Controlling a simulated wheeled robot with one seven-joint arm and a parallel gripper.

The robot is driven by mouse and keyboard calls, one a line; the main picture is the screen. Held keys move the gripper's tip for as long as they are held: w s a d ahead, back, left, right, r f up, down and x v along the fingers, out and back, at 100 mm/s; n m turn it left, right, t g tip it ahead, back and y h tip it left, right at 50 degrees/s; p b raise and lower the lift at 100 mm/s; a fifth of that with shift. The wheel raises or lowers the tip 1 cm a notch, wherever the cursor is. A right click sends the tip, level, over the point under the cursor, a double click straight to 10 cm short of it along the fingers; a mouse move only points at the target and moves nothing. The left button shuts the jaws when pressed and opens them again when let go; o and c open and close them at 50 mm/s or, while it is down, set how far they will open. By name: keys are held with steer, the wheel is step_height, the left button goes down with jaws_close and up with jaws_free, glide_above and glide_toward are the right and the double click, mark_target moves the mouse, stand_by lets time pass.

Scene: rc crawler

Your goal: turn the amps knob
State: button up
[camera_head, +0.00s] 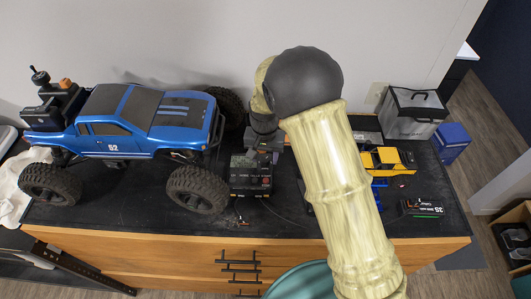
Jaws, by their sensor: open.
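A small black charger box (251,180) with red markings and pale lettering stands on the dark top of the cabinet, right of the blue truck. The amps knob is not distinguishable; it is too small to tell or hidden. My arm comes up from the lower right and bends over at a dark round joint. My gripper (264,143) points down at the back edge of the charger box. It is open, its fingers are partly hidden and nothing shows between them. Whether it touches the box cannot be told.
A large blue truck (130,120) fills the left of the dark cabinet top (120,218). A wall rises behind. Bare surface shows along the front edge.

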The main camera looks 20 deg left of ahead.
steer(key=shift+s, duration=0.2)
steer(key=shift+w, duration=0.15)
steer(key=shift+c, duration=1.2)
steer(key=c, duration=0.7)
steer(key=shift+c, duration=0.3)
steer(key=shift+n, duration=0.3)
steer(key=n+b, duration=0.2)
steer(key=n, duration=0.1)
steer(key=shift+f+n+b, duration=0.1)
steer(key=shift+n+b, duration=0.2)
steer(key=shift+n, duration=0.1)
steer(key=shift+n+b, duration=0.55)
steer(key=shift+n, duration=1.15)
